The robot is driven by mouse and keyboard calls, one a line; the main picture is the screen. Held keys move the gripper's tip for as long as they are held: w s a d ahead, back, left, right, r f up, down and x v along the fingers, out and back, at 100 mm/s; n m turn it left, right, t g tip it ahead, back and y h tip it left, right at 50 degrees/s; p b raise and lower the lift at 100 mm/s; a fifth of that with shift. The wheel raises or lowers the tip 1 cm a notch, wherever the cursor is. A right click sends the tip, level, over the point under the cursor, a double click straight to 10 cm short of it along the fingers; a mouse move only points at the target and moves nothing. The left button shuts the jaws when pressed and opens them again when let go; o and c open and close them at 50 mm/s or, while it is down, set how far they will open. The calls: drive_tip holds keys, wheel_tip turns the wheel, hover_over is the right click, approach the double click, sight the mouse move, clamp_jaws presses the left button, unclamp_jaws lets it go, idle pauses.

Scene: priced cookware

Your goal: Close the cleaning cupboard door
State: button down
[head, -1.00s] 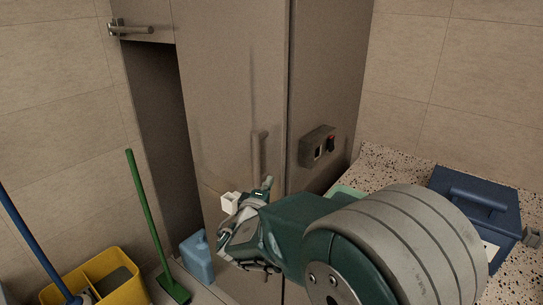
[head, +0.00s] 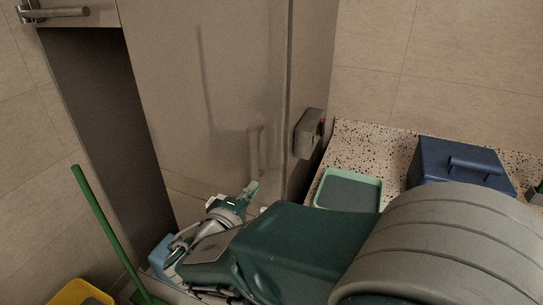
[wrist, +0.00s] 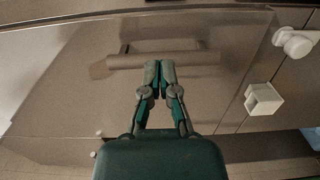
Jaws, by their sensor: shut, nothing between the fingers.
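The cupboard door (head: 215,95) is a large brown-grey panel in the head view, with a dark opening (head: 95,110) along its left side. Its vertical bar handle (head: 256,150) is on the right part of the panel. In the wrist view the handle (wrist: 185,59) lies across the door face (wrist: 90,90). My gripper (head: 252,188) is low in front of the door, just below the handle. In the wrist view my gripper (wrist: 159,66) has its fingertips together, overlapping the handle's lower edge. The fingers are shut and empty; whether they touch the handle or door is unclear.
A green pole (head: 100,220), a yellow bucket (head: 68,293) and a blue container (head: 160,249) stand low at left. A speckled counter (head: 365,143) at right holds a green tray (head: 347,190) and a blue box (head: 460,165). A grey wall box (head: 308,135) is beside the door.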

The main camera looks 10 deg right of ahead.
approach(275, 154)
drive_tip(key=x, duration=0.8)
drive_tip(key=shift+s+d, duration=0.1)
drive_tip(key=shift+d, duration=0.15)
drive_tip(key=shift+a, duration=0.45)
drive_tip(key=shift+x, duration=1.25)
drive_tip(key=shift+s+d, duration=0.15)
